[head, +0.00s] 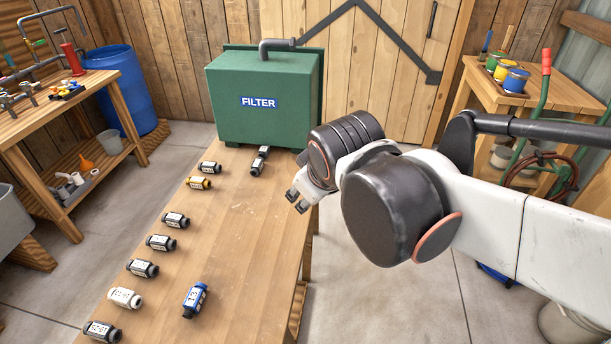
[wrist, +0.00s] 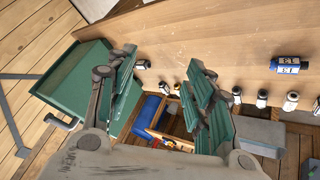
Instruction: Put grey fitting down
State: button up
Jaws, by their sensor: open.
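My gripper (head: 298,201) is open and empty, over the right edge of the wooden table. In the wrist view its two green-padded fingers (wrist: 160,95) stand wide apart with no fitting between them. Several dark fittings with white labels lie on the table, among them one at the far left (head: 211,167) and one mid-left (head: 176,219). I cannot tell for certain which of the dark fittings is the grey one.
The green FILTER box (head: 264,95) stands at the table's far end. A yellow-banded fitting (head: 199,183), a white fitting (head: 125,297) and a blue fitting (head: 195,299) also lie on the table (head: 235,240). The table's middle is clear. A blue barrel (head: 118,85) stands behind the left workbench.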

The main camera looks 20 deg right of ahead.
jog(key=s+a+f+m+y, duration=0.1)
jog(key=s+m, duration=0.3)
jog(key=s, duration=0.2)
jog(key=shift+s+f, duration=0.2)
jog(key=shift+s, duration=0.1)
